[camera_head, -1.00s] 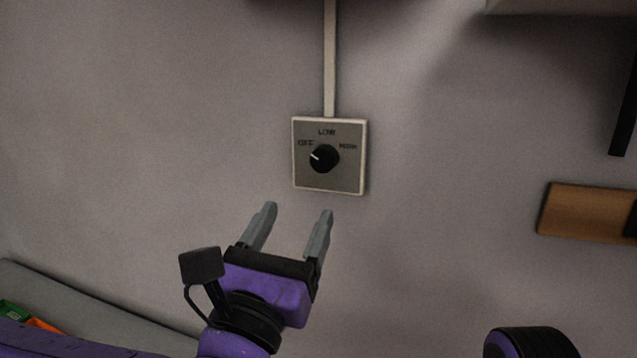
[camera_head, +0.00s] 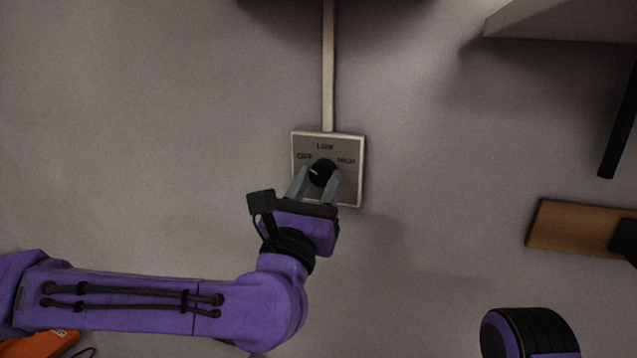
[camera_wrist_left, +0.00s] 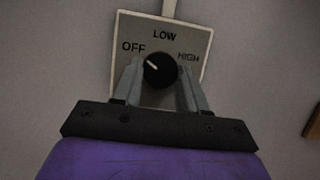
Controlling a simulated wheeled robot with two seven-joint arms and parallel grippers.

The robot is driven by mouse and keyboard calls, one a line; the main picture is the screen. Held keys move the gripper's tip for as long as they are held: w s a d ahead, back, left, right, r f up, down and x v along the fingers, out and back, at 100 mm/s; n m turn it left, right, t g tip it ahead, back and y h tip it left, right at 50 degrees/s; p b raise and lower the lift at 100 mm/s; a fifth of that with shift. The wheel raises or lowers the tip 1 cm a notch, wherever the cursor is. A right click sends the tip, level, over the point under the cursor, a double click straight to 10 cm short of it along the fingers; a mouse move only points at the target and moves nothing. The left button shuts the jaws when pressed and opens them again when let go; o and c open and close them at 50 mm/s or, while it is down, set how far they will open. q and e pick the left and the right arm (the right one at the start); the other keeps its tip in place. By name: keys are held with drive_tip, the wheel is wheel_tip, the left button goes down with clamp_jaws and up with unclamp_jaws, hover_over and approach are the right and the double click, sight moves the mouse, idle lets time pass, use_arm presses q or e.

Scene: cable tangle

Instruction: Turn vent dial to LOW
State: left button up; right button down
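The vent dial is a round black knob (camera_head: 322,172) on a square grey plate (camera_head: 351,188) on the wall. The plate reads OFF at the left, LOW at the top and HIGH at the right. The knob's white mark points up and left, toward OFF; the knob also shows in the left wrist view (camera_wrist_left: 160,70). My left gripper (camera_head: 319,177) is open, with one finger on each side of the knob. In the left wrist view its fingers (camera_wrist_left: 158,80) flank the knob; whether they touch it I cannot tell. My right gripper is not in view.
A pale conduit (camera_head: 328,70) runs up the wall from the plate. A wooden board (camera_head: 575,227) with a black part is at the right, below a shelf (camera_head: 560,20). An orange object (camera_head: 40,345) is at the lower left. The wall around the plate is clear.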

use_arm(q)
drive_tip(key=c, duration=0.3)
drive_tip(key=shift+m, duration=0.3)
drive_tip(key=m+h, duration=0.1)
drive_tip(key=m, duration=0.1)
drive_tip(key=shift+a+m+g+h+b, duration=0.1)
drive_tip(key=shift+m+g+h+b, duration=0.2)
drive_tip(key=shift+g+h+b, duration=0.1)
drive_tip(key=m, duration=0.2)
drive_tip(key=m+g+h, duration=0.1)
drive_tip(key=shift+a+m+h, duration=0.15)
drive_tip(key=shift+m+h, duration=0.15)
drive_tip(key=shift+m, duration=0.1)
drive_tip(key=m, duration=0.2)
drive_tip(key=m+g+h+p, duration=0.1)
drive_tip(key=m, duration=0.2)
drive_tip(key=shift+w+r+g, duration=0.1)
drive_tip(key=shift+r+g, duration=0.1)
drive_tip(key=shift+g, duration=0.1)
drive_tip(key=shift+a+m+g+h+p, duration=0.15)
drive_tip(key=shift+m+g+h+p, duration=0.45)
drive_tip(key=shift+m, duration=1.3)
drive_tip(key=shift+m+g, duration=0.3)
drive_tip(key=shift+g, duration=0.1)
